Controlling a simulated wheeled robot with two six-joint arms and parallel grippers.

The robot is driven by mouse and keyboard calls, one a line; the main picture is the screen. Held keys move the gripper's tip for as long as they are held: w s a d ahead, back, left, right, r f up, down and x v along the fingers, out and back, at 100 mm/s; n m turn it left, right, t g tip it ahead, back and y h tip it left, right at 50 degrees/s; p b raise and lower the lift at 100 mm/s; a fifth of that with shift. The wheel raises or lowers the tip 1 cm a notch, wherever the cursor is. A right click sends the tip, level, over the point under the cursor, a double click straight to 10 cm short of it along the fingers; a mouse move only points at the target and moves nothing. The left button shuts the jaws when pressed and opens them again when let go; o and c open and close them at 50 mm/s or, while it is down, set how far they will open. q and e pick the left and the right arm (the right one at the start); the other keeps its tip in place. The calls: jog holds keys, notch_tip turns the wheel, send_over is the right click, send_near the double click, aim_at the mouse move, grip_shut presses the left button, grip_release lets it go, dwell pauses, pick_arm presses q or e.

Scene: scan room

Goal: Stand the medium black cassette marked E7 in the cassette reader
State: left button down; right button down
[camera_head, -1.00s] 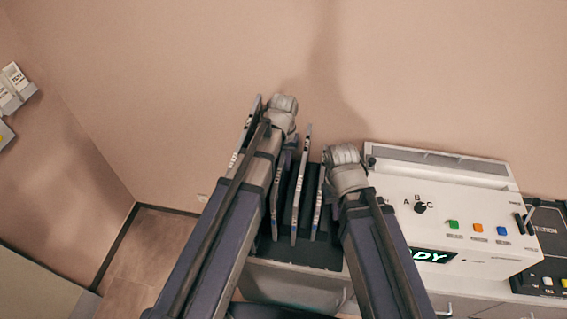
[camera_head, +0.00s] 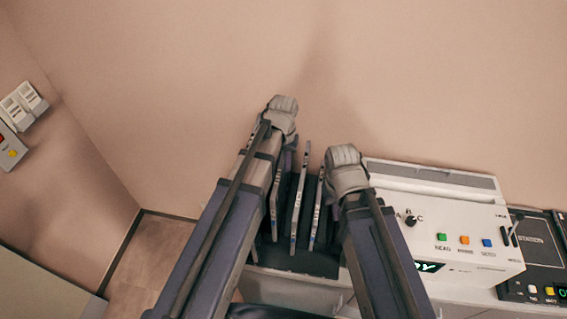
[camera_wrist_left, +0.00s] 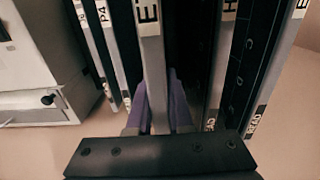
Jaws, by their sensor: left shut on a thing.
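In the left wrist view, a dark cassette (camera_wrist_left: 150,65) with a pale spine stands between the purple fingers of my left gripper (camera_wrist_left: 160,110). Its label starts with E; the second character is cut off. The left gripper is shut on it. In the head view, my left gripper (camera_head: 284,118) is over the rack's back left, and its arm hides the held cassette. My right gripper (camera_head: 346,168) is between the rack and the white cassette reader (camera_head: 470,250); its fingertips are hidden.
Several other cassettes (camera_head: 297,205) stand upright in the black rack (camera_head: 300,262). In the wrist view, neighbours marked P4 (camera_wrist_left: 107,40) and H (camera_wrist_left: 225,50) stand close on either side. A black station panel (camera_head: 535,250) is right of the reader. White wall boxes (camera_head: 22,105) hang at far left.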

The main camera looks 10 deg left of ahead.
aim_at(284, 154)
pick_arm(q)
notch_tip(284, 154, up, 9)
jog(key=p, duration=0.9)
dwell(0.4)
